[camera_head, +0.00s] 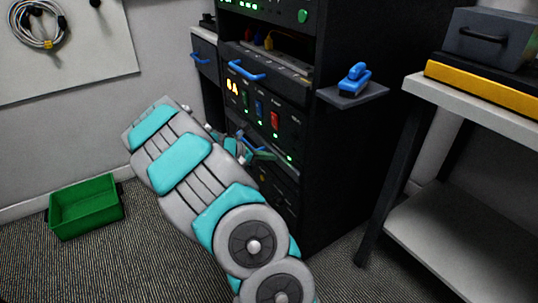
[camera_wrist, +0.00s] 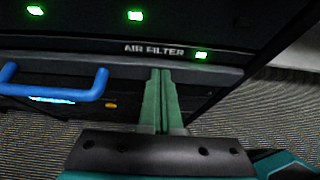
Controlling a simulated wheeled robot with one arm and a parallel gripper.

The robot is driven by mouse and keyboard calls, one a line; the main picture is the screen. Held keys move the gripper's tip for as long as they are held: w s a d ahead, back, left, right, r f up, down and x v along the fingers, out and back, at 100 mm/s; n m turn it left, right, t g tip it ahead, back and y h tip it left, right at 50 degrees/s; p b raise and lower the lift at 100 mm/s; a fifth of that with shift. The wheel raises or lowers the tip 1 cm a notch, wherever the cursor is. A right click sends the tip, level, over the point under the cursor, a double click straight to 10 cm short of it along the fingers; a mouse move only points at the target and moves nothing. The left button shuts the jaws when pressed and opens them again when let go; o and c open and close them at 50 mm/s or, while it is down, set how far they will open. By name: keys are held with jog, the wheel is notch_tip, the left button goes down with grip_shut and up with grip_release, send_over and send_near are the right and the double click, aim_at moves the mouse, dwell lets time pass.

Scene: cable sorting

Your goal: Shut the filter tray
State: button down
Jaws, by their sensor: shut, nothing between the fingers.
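The filter tray (camera_wrist: 215,76) is low in the dark rack, below the "AIR FILTER" label in the wrist view. Its dark front has a blue handle (camera_wrist: 60,90) left of my fingers. My gripper (camera_wrist: 160,73) is shut and empty, its green fingers together at the tray's front, right of the handle. I cannot tell whether the fingertips touch the front, or how far out the tray stands. In the head view my gripper (camera_head: 262,154) is beside the rack, and my arm hides part of the tray.
Higher in the rack (camera_head: 345,160), a drawer with a blue handle (camera_head: 247,71) stands out with cables inside. A small shelf (camera_head: 372,94) on the rack's side bears a blue tool (camera_head: 354,78). A green bin (camera_head: 86,208) is on the floor; a white table (camera_head: 480,113) stands right.

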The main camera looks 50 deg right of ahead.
jog(key=f+v, duration=0.1)
jog(key=v, duration=1.2)
jog(key=shift+w+a+f, duration=0.15)
jog(key=shift+w+a, duration=0.15)
jog(key=shift+a, duration=0.1)
jog(key=s+a+r+m+y, duration=0.2)
jog(key=s+a+m, duration=0.2)
jog(key=s+a, duration=0.25)
jog(key=s+a+r+m+y, duration=0.3)
jog(key=s+a+m, duration=0.15)
jog(key=s, duration=0.25)
jog(key=s+a+f+m+y, duration=0.1)
jog(key=s+a+m+y, duration=0.2)
jog(key=s+a, duration=0.5)
jog(key=s+a+m+t+y, duration=0.1)
jog(key=s+a+m+y, duration=0.2)
jog(key=s+a, duration=0.6)
jog(key=a, duration=0.4)
jog(key=shift+a+f+t+y, duration=0.25)
jog(key=shift+f+t+y, duration=0.05)
jog(key=shift+f, duration=0.05)
